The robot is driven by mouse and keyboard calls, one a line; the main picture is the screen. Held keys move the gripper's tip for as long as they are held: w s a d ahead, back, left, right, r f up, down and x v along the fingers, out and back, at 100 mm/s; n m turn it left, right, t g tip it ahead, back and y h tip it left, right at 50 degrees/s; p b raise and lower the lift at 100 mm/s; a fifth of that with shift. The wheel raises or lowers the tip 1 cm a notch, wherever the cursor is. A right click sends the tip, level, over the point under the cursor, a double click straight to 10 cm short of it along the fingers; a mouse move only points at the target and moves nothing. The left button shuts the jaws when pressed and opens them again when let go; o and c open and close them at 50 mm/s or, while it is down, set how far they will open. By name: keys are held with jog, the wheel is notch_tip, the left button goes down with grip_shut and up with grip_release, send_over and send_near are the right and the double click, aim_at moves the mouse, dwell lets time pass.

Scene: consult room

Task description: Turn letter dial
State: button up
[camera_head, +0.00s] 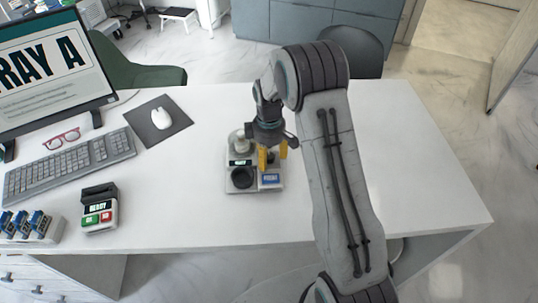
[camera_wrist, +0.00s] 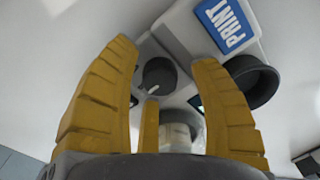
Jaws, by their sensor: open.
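A small grey device (camera_head: 253,188) stands on the white desk, with a blue PRINT button (camera_head: 270,179) and a black round ring-like part (camera_head: 242,178) on its near side. In the wrist view, a dark round dial (camera_wrist: 157,75) with a white pointer mark sits on the device, between my yellow fingers. The PRINT button (camera_wrist: 226,22) and the black ring (camera_wrist: 252,82) lie beyond and right of it. My gripper (camera_head: 273,158) is open, pointing down over the device; its fingers (camera_wrist: 165,58) straddle the dial with gaps visible. Contact cannot be told. The dial is mostly hidden in the head view.
A pale round container (camera_head: 240,143) stands at the device's back left. Left are a monitor (camera_head: 50,70) reading "RAY A", keyboard (camera_head: 70,165), red glasses (camera_head: 62,138), mouse (camera_head: 161,118) on a dark pad, and a READY terminal (camera_head: 99,208). The desk (camera_head: 430,190) right of my arm is clear.

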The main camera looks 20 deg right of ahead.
jog(key=shift+o, duration=0.3)
grip_shut()
dwell(0.3)
jog(key=shift+n, duration=0.3)
jog(key=n+b, duration=0.1)
jog(key=n, duration=0.3)
jog(key=shift+f+b, duration=0.1)
jog(key=shift+b, duration=0.2)
jog(key=n, duration=0.5)
jog(key=shift+s+b, duration=0.1)
jog(key=shift+b, duration=0.3)
jog(key=shift+n, duration=0.3)
